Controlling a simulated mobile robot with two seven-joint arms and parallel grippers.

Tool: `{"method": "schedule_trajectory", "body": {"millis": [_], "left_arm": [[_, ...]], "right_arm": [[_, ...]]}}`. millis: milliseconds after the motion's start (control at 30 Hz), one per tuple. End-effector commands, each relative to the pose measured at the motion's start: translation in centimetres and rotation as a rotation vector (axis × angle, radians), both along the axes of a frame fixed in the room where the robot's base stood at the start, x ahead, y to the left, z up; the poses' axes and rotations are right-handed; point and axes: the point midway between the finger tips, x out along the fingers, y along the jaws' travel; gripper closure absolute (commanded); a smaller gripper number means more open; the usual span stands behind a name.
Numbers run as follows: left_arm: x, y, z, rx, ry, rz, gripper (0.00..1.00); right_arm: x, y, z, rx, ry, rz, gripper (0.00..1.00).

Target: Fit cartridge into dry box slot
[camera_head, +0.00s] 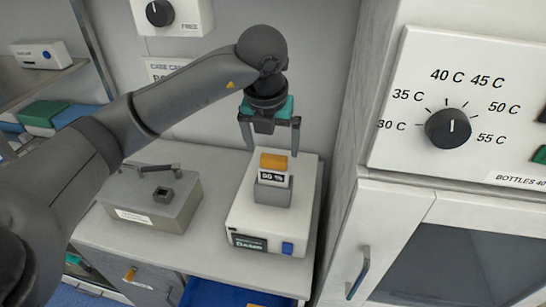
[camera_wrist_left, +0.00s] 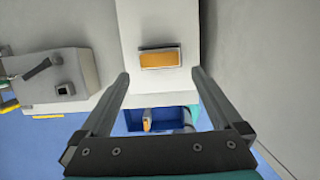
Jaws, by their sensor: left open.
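The cartridge has an orange top (camera_head: 273,161) and a white label (camera_head: 273,179). It stands upright in the grey slot (camera_head: 272,195) on top of the white dry box (camera_head: 240,216); how deep it sits I cannot tell. My left gripper (camera_head: 269,152) points down above it, open and empty, with the fingers spread to either side of the orange top and apart from it. In the left wrist view the orange top (camera_wrist_left: 160,60) shows beyond and between the fingertips (camera_wrist_left: 160,74). My right gripper is not in view.
A grey box with a small square socket (camera_head: 163,195) stands left of the dry box on the counter. Below the counter a blue drawer (camera_head: 220,294) is open, with an orange item inside (camera_wrist_left: 147,126). A warming cabinet with a dial (camera_head: 448,128) stands on the right.

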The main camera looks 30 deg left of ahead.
Motion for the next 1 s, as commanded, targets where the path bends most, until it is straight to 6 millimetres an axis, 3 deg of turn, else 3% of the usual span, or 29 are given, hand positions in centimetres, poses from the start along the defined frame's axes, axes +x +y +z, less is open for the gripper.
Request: {"method": "schedule_trajectory", "body": {"millis": [100,300,1000], "left_arm": [[-0.5,-0.2,2.4,0.000,-0.005,0.000,0.00],[-1.2,-0.3,4.6,-0.001,-0.001,0.001,0.00],[-1.4,-0.3,5.0,0.001,0.001,0.000,0.00]], "right_arm": [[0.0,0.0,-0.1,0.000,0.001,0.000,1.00],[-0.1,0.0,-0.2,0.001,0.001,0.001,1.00],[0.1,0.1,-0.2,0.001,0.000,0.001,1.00]]}}
